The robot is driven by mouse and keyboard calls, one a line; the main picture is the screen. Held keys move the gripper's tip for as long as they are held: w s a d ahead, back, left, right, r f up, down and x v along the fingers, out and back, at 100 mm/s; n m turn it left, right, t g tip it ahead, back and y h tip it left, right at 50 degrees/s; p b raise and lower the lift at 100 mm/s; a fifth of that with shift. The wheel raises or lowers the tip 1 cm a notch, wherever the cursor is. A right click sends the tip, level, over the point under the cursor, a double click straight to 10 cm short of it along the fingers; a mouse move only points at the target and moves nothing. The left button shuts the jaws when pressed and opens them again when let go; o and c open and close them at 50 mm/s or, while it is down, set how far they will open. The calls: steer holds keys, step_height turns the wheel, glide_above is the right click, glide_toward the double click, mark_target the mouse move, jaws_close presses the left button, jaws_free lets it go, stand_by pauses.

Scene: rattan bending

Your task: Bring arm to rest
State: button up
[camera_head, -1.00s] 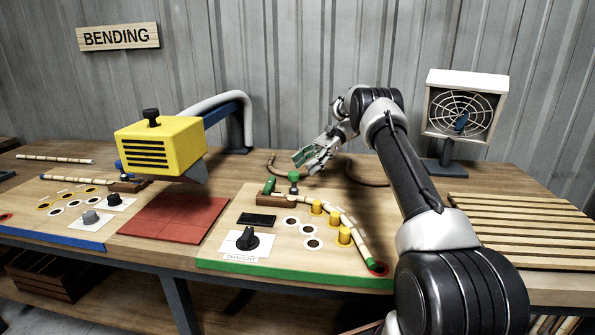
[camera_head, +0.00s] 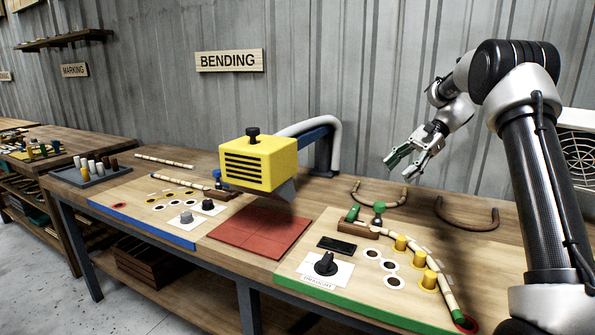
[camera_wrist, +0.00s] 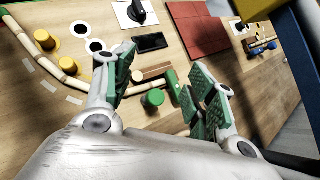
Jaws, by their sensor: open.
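My gripper (camera_head: 416,156) is open and empty, raised above the back of the workbench. Its green-padded fingers also show in the wrist view (camera_wrist: 160,85), spread apart. Below it, a rattan pole (camera_head: 443,282) lies bent along yellow pegs (camera_head: 418,284) on the green-edged board (camera_head: 340,303). Its far end sits by a small wooden block with a green clamp (camera_head: 352,214), and its near end is at a red-ringed spot. A green knob (camera_head: 379,208) stands beside the block. My arm rises at the right of the head view.
A yellow heater box (camera_head: 258,163) hangs over a red tiled pad (camera_head: 259,231). The blue-edged board (camera_head: 150,225) is to the left. Two curved rattan pieces (camera_head: 378,193) (camera_head: 467,215) lie at the back. A grey tray with pegs (camera_head: 92,177) stands at the far left.

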steer(key=s+r+n+t+h, duration=0.1)
steer(key=s+r+n+h, duration=0.15)
steer(key=s+r, duration=0.45)
steer(key=s+r+n+t+h, duration=0.2)
steer(key=s+h, duration=0.1)
steer(key=s, duration=0.8)
steer(key=s+d+f+n+t+h, duration=0.2)
steer(key=s+n, duration=0.1)
steer(key=s, duration=0.7)
steer(key=s+d+f+n+t+h, duration=0.2)
steer(key=s+d+f+n, duration=0.1)
steer(key=s, duration=0.7)
steer(key=shift+f+n, duration=0.2)
steer(key=shift+n, duration=0.45)
steer(key=shift+s, duration=0.1)
steer(key=shift+c, duration=0.5)
